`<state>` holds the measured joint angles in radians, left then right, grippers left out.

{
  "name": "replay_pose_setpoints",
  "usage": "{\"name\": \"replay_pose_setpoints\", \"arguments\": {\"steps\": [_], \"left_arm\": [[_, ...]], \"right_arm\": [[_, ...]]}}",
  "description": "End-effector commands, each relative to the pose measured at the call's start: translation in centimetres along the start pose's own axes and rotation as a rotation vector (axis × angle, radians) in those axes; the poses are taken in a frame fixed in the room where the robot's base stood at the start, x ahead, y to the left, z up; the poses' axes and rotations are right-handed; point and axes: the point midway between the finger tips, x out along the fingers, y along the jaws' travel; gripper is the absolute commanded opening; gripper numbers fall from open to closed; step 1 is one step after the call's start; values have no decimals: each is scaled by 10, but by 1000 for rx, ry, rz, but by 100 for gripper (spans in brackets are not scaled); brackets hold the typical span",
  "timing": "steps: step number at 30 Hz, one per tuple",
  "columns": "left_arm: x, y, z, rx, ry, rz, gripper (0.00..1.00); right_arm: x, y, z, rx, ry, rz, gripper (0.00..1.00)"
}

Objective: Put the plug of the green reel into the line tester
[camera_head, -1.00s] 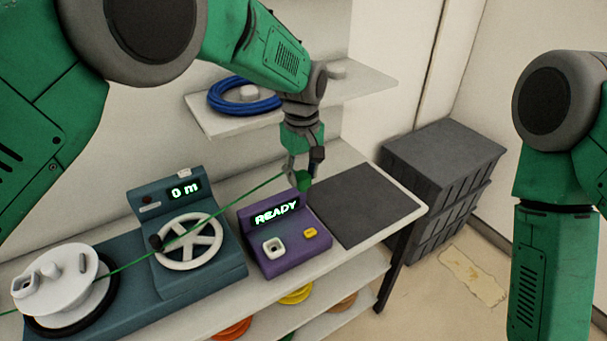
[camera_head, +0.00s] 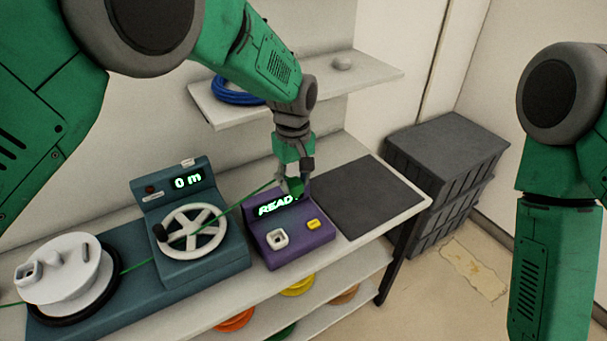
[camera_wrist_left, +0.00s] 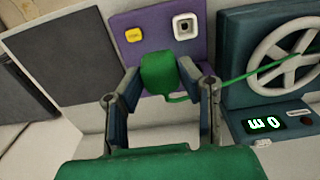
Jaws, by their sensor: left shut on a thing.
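The purple line tester (camera_head: 298,249) stands on the bench with a lit display (camera_head: 272,209), partly covered by my gripper. Its white square socket (camera_head: 277,239) is on the front panel, left of a yellow button (camera_head: 314,224). My left gripper (camera_head: 292,183) is shut on the green plug (camera_head: 297,188), held above the tester's display. In the left wrist view the plug (camera_wrist_left: 158,72) sits between the fingers, apart from the socket (camera_wrist_left: 186,27). A green cable (camera_head: 240,205) runs from the plug leftward past the crank wheel. My right gripper is out of view.
A teal winding machine (camera_head: 182,260) with a white crank wheel (camera_head: 194,233) and a "0 m" display stands left of the tester. A white drum (camera_head: 82,278) sits at far left. A dark mat (camera_head: 366,200) lies right of the tester. Grey crates (camera_head: 440,150) stand beyond the bench end.

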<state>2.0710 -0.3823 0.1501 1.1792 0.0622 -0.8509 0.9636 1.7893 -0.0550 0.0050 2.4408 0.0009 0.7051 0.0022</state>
Motion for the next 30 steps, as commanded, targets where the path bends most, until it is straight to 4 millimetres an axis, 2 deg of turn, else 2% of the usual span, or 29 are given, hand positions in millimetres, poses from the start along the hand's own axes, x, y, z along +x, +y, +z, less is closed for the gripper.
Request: {"name": "replay_pose_setpoints", "arguments": {"steps": [8,21,30], "left_arm": [[14,-4,3,1,4,-5,3],[36,-25,-3,0,-1,2,3],[51,-32,-1,0,1,-2,3]], "right_arm": [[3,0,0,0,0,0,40],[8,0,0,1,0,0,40],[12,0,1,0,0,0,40]]}}
